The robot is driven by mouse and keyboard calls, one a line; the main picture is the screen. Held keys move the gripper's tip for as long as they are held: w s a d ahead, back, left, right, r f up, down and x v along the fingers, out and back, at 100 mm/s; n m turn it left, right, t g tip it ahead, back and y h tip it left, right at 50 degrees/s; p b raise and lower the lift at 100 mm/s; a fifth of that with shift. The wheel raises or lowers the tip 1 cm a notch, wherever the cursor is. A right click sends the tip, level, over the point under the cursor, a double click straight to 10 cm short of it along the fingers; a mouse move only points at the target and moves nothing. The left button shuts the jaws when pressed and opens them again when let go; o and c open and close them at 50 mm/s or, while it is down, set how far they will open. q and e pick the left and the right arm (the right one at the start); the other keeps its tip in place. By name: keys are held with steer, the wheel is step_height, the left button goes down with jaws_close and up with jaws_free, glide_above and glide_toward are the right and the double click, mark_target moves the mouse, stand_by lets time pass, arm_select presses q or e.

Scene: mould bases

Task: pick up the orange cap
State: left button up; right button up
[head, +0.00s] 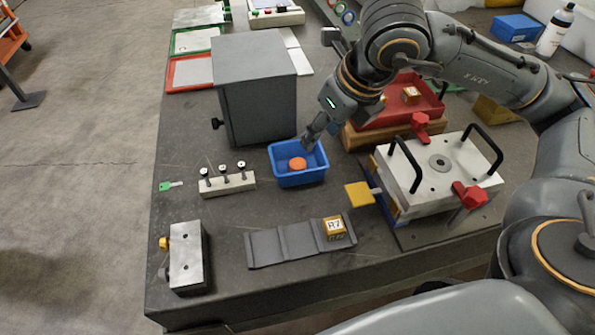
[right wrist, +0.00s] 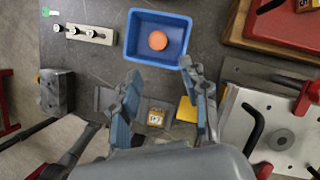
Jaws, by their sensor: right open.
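The orange cap (head: 298,163) lies inside a small blue bin (head: 301,179) in the middle of the dark table. In the right wrist view the cap (right wrist: 157,41) shows near the middle of the blue bin (right wrist: 135,34). My right gripper (head: 314,137) is just above the bin's back right side in the head view. In the right wrist view its two fingers (right wrist: 159,82) are spread apart with nothing between them, and the bin lies beyond the fingertips. My left gripper is not in view.
A grey box (head: 258,95) stands behind the bin. A pale block with several pins (head: 228,185) is to its left. A mould base with black handles (head: 440,172) and a red tray (head: 405,103) are to its right.

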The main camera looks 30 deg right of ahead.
glide_above(299, 163)
steer(key=s, duration=0.3)
steer(key=f, duration=0.4)
steer(key=d+f, duration=0.1)
steer(key=f, duration=0.2)
steer(key=shift+w, duration=0.25)
steer(key=p+x, duration=0.1)
steer(key=x, duration=0.1)
steer(key=p+x, duration=0.1)
steer(key=x, duration=0.1)
steer(key=shift+w+a, duration=0.15)
steer(key=shift+a, duration=0.1)
steer(key=shift+w+f, duration=0.2)
steer(key=shift+f, duration=0.3)
steer(key=c, duration=0.6)
